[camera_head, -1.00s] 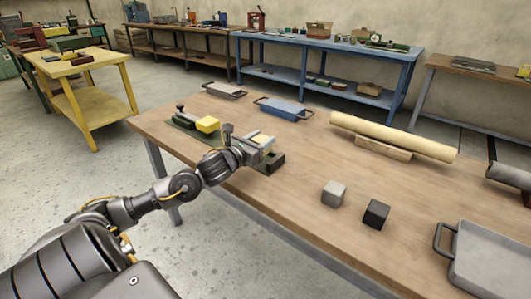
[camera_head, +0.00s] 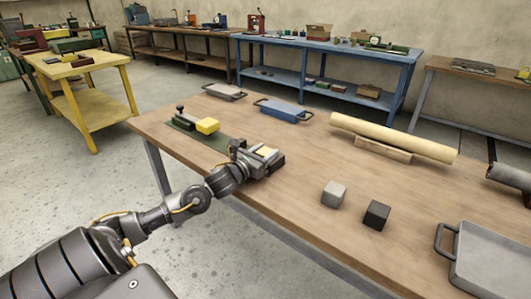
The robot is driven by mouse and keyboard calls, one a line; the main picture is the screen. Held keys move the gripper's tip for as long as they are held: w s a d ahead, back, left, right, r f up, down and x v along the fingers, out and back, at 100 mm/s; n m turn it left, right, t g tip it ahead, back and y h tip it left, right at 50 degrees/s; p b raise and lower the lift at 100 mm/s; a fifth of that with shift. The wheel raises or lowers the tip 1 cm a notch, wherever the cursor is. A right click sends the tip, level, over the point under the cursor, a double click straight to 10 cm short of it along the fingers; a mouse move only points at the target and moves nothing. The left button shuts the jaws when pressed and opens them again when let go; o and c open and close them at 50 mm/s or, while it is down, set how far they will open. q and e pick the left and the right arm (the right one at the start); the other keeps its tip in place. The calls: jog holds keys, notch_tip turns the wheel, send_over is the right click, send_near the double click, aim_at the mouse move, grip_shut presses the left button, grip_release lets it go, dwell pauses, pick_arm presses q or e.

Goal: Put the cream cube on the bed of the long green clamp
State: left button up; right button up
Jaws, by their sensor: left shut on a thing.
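The long green clamp (camera_head: 216,140) lies on the wooden table near its left edge, with a dark screw end at the far left and a yellow block (camera_head: 207,125) on it. My left gripper (camera_head: 266,155) is over the clamp's near right end and shut on the cream cube (camera_head: 267,150). Only a small pale top part of the cube shows between the fingers. The gripper hides the clamp's near end, so I cannot tell whether the cube touches the bed. My right gripper is not in view.
A grey cube (camera_head: 333,194) and a black cube (camera_head: 376,215) stand on the wooden table (camera_head: 290,215) to the right. A cream roll (camera_head: 390,137) lies on a cradle behind. Blue (camera_head: 283,109), small grey (camera_head: 224,91) and large grey (camera_head: 490,262) trays stand around. The middle is clear.

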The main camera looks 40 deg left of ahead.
pick_arm(q)
jog(key=o, duration=1)
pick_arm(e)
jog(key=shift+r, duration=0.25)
pick_arm(q)
jog(key=shift+o, duration=0.2)
jog(key=shift+r, duration=0.15)
jog(key=shift+s+f, duration=0.2)
jog(key=shift+s, duration=1.05)
jog(key=s, duration=0.8)
jog(key=shift+s+d, duration=0.1)
jog(key=shift+s+r, duration=0.15)
jog(key=shift+s, duration=0.5)
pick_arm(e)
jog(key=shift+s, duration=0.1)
